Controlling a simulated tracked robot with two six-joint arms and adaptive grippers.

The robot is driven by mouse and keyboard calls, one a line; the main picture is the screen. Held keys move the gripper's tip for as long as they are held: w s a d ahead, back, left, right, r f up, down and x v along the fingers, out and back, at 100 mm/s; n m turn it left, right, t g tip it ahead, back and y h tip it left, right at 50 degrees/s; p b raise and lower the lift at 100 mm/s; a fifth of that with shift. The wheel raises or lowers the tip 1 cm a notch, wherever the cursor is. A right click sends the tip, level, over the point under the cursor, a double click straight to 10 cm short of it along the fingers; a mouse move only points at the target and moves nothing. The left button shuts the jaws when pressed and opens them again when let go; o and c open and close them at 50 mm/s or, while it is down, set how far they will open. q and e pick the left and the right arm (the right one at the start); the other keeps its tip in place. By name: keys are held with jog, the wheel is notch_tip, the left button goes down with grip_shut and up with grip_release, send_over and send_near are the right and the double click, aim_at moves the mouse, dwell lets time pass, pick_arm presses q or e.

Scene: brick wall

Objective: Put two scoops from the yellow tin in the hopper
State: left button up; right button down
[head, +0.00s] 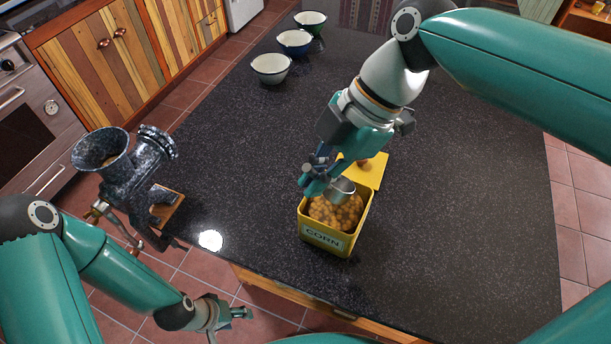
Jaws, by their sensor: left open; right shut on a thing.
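The yellow tin (323,239) labelled CORN stands open on the dark counter, filled with yellow-orange corn. Its yellow lid (375,170) is tilted back behind it. My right gripper (314,183) is above the tin's back left edge, shut on a metal scoop (342,188). The scoop's bowl is over the corn at the tin's back; whether it touches the corn or holds any is unclear. The hopper (101,150) is the wide funnel of a dark speckled grinder at the counter's left edge. My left gripper (245,312) is open and empty, low in front of the counter.
The grinder's body (140,170) is fixed at the counter edge. The counter between grinder and tin is clear.

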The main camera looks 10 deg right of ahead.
aim_at(306, 168)
jog(key=f+b, duration=0.1)
jog(key=f, duration=0.1)
jog(key=f+b, duration=0.1)
jog(key=f, duration=0.1)
jog(key=f+b, duration=0.2)
jog(key=shift+w+d+f, duration=0.15)
jog(key=shift+d, duration=0.2)
jog(key=shift+h, duration=0.4)
jog(key=shift+t+h, duration=0.3)
jog(key=shift+s+a+r+p, duration=0.1)
jog(key=shift+a+r+p, duration=0.1)
jog(key=shift+r+p, duration=1.2)
jog(key=shift+s+a+r+p, duration=0.1)
jog(key=shift+a+r+p, duration=0.1)
jog(key=shift+r+p, duration=1.1)
jog(key=shift+s+a+r+t+h+p, duration=0.2)
jog(key=shift+a+r+h+p, duration=0.15)
jog(key=shift+r+p, duration=0.3)
jog(key=shift+s+a+r+t+h+p, duration=0.1)
jog(key=shift+a+r+t+h+p, duration=0.15)
jog(key=shift+r+h+p, duration=0.35)
jog(key=shift+s+a+r+t+h+p, duration=0.15)
jog(key=shift+a+r+h+p, duration=0.15)
jog(key=shift+r+p, duration=0.35)
jog(key=shift+a, duration=0.1)
